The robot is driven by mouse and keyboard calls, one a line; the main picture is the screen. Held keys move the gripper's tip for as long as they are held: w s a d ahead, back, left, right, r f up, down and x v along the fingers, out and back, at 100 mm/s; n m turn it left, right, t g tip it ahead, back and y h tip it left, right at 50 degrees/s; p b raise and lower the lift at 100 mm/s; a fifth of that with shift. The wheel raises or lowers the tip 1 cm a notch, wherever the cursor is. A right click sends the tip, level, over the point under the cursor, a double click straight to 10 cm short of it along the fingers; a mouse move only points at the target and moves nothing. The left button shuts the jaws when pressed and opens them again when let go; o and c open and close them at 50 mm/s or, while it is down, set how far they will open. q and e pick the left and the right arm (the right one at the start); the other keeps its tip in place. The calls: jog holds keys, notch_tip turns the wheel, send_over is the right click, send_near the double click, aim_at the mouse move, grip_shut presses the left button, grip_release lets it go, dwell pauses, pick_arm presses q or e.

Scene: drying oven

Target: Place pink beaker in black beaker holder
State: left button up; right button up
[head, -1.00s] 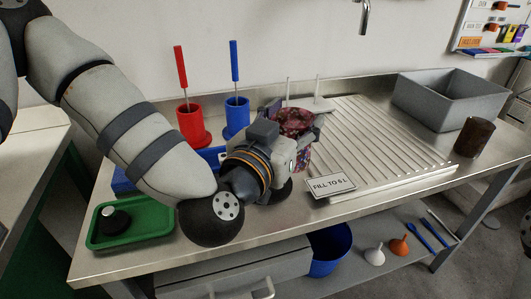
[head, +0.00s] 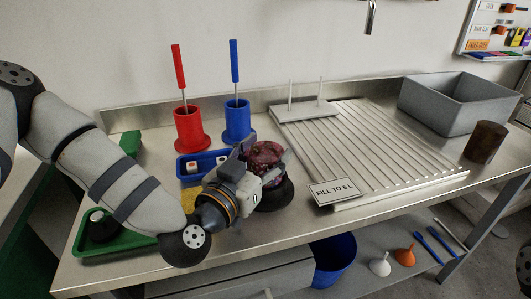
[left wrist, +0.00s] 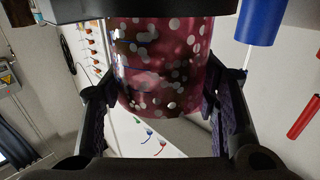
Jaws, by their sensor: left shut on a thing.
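The pink beaker (head: 264,154), dark pink with pale spots, is held upright in my left gripper (head: 262,168). In the left wrist view it (left wrist: 160,62) sits between the two fingers (left wrist: 160,108), which are closed on its sides. The black beaker holder (head: 274,196) is a round black piece on the steel bench, directly under the beaker. The gripper covers part of it. The beaker's lower end is at or just above the holder; I cannot tell whether it is inside. A black edge (left wrist: 70,10) crosses the left wrist view beside the beaker's lower end. My right gripper is not in view.
Behind stand a red holder (head: 189,132) and a blue holder (head: 237,123) with upright rods. A blue tray (head: 181,171) lies left of the beaker. The ribbed draining board (head: 370,150) with a sign (head: 334,191) is to the right. A green tray (head: 142,240) is near the front left.

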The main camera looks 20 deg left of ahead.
aim_at(257, 162)
pick_arm(q)
jog(key=shift+f, duration=0.15)
jog(key=o, duration=1.5)
jog(key=shift+s+r, duration=0.15)
jog(key=shift+r, duration=0.1)
jog(key=s, duration=0.2)
jog(key=s+a, duration=0.1)
jog(key=s, duration=0.2)
jog(key=shift+s+p, duration=0.2)
jog(key=shift+p, duration=0.1)
jog(key=s+p, duration=0.1)
jog(key=s, duration=0.2)
jog(key=s+a+p, duration=0.1)
jog(key=s, duration=0.2)
jog(key=shift+a, duration=0.15)
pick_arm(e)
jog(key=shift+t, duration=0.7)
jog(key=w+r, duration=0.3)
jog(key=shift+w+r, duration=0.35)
